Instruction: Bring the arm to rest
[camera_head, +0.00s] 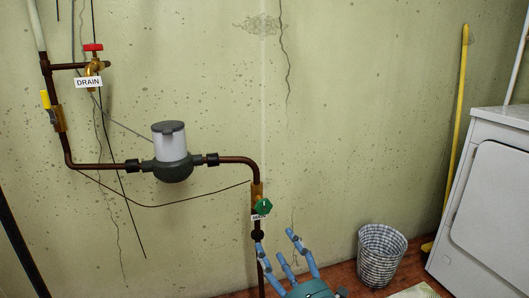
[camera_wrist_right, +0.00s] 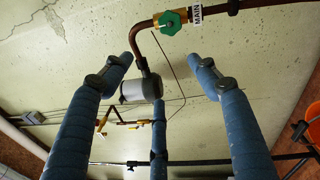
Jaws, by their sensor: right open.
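My right gripper (camera_head: 276,241) has blue fingers and is at the bottom middle of the head view, low in front of the wall. Its fingers are spread and empty. In the right wrist view the open fingers (camera_wrist_right: 160,78) have nothing between their tips. The green valve knob (camera_head: 263,206), labelled MAIN, is on the pipe just above the gripper and apart from it. The knob also shows at the top of the wrist view (camera_wrist_right: 170,21). My left gripper is not in view.
A copper pipe carries a grey and white meter (camera_head: 172,153). A red DRAIN valve (camera_head: 93,47) and a yellow-handled valve (camera_head: 45,99) are at left. A woven basket (camera_head: 381,257), yellow pole (camera_head: 456,130) and white appliance (camera_head: 495,195) stand at right. An orange bucket (camera_wrist_right: 303,110) shows in the wrist view.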

